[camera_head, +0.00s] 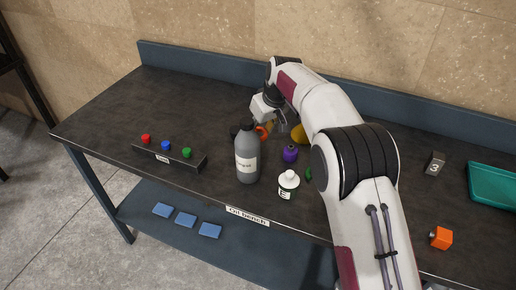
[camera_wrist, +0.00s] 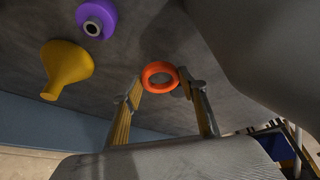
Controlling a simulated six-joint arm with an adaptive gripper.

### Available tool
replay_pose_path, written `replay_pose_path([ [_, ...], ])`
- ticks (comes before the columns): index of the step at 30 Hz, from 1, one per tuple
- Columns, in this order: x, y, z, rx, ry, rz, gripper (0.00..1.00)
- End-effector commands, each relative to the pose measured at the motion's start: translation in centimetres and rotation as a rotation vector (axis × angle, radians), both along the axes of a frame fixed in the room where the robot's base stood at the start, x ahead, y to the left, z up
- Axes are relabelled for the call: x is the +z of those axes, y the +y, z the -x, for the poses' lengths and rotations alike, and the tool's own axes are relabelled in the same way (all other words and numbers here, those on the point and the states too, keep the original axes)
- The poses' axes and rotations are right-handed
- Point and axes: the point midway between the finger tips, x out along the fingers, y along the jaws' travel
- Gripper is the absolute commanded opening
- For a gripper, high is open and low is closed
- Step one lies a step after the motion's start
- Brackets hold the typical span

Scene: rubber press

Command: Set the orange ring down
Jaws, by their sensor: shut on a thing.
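The orange ring (camera_wrist: 148,78) sits between the fingertips of my gripper (camera_wrist: 161,87) in the wrist view. My gripper is shut on it. In the head view the orange ring (camera_head: 263,132) shows only in part, just behind the grey bottle (camera_head: 247,163), with my gripper (camera_head: 272,124) above the dark bench (camera_head: 105,118). The wrist view shows dark bench surface beyond the ring. I cannot tell whether the ring touches the bench.
A yellow funnel-like piece (camera_wrist: 68,66) and a purple piece (camera_wrist: 96,19) are near the ring. A white bottle (camera_head: 288,187) stands at the front. A button box (camera_head: 170,157) lies left, a teal tray (camera_head: 493,187) right. The bench's back left is clear.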

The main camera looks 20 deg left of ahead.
Motion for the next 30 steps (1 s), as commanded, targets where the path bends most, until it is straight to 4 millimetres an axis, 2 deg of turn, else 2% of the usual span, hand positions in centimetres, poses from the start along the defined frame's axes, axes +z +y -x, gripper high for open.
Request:
replay_pose_path([
  [10, -0.5, 0.0, 0.0, -0.001, 0.0, 0.0, 0.26],
  [21, -4.0, -0.1, 0.0, -0.001, 0.001, 0.001, 0.26],
  [30, -5.0, 0.0, 0.0, -0.001, 0.0, 0.0, 0.26],
])
